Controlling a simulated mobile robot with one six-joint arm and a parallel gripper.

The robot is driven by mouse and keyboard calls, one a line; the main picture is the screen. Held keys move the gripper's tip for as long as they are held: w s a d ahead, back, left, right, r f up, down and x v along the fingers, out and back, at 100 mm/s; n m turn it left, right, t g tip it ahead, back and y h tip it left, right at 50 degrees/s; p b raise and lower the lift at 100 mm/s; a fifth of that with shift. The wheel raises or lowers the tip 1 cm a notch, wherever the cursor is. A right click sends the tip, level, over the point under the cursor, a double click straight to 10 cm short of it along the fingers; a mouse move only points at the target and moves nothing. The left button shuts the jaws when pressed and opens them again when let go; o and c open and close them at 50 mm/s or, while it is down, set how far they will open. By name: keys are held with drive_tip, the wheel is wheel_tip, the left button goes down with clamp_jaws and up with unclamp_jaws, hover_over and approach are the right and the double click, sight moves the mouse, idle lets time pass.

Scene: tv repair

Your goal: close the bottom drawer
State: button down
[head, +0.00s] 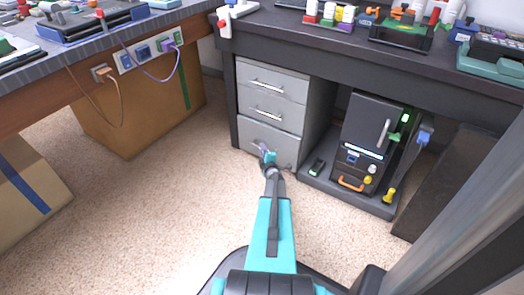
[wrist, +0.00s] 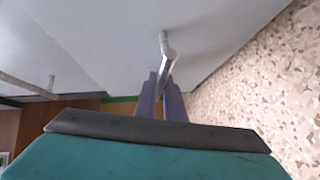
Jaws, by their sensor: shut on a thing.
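The bottom drawer (head: 285,146) is the lowest of three light grey drawers in the cabinet under the dark desk. My arm and gripper hide part of the handle in the head view.
The middle drawer (head: 285,115) and top drawer (head: 290,84) look closed. A dark cabinet (head: 365,125) stands on a low grey platform (head: 325,182) to the right. A cardboard box (head: 25,185) is at left. The speckled carpet (head: 150,210) between is clear.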

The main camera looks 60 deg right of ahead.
drive_tip(key=shift+s+d, duration=0.1)
drive_tip(key=shift+d, duration=0.8)
drive_tip(key=c, duration=2.1)
unclamp_jaws()
drive_tip(key=shift+a, duration=0.15)
drive_tip(key=p+v, duration=0.4)
drive_tip(key=v, duration=0.9)
drive_tip(key=shift+s+a, duration=0.2)
drive_tip(key=shift+s, duration=0.1)
